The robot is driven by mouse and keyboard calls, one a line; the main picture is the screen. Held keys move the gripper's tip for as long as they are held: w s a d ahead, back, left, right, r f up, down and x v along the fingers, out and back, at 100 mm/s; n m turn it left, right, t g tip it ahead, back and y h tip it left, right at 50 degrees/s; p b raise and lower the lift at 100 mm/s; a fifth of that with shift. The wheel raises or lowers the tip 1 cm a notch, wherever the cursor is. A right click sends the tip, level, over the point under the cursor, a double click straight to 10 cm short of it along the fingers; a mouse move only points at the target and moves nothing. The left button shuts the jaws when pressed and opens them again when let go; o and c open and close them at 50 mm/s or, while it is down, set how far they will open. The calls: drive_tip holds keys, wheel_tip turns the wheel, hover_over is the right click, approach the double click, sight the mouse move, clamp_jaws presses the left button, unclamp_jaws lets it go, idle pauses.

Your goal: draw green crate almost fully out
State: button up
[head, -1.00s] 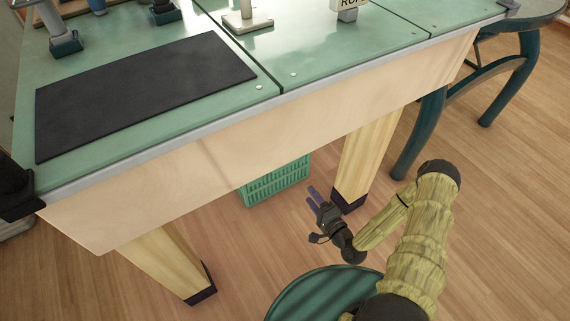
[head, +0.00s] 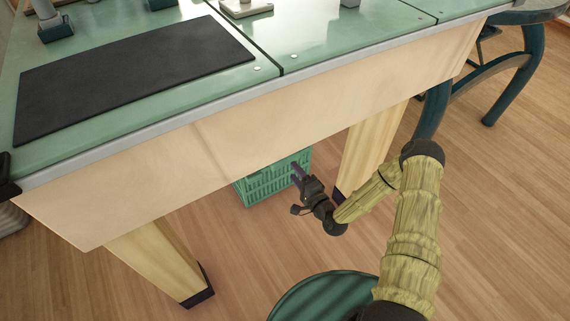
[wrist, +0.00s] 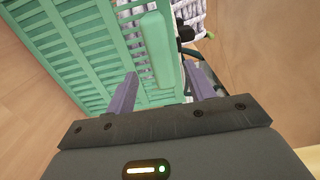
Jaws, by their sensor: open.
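The green crate (head: 265,187) is a slatted basket on the floor under the workbench, its upper part hidden by the bench apron in the head view. My gripper (head: 298,173) is at the crate's right front side. In the wrist view the crate's slatted wall (wrist: 70,50) fills the upper left. A paler green bar (wrist: 163,52) on the crate runs up the picture between my two purple fingers (wrist: 160,72). The fingers are open, one on each side of the bar in the picture. Whether they touch it I cannot tell.
The workbench (head: 180,165) overhangs the crate. A pale wooden leg (head: 362,150) stands close right of my gripper, another leg (head: 160,262) to the left. Whitish rope-like coils (wrist: 190,14) show beyond the bar. The floor (head: 260,245) in front of the crate is clear.

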sight(287, 163)
drive_tip(key=b+x, duration=0.3)
drive_tip(key=x, duration=0.4)
drive_tip(key=shift+w+a, duration=0.1)
drive_tip(key=shift+w, duration=0.05)
clamp_jaws()
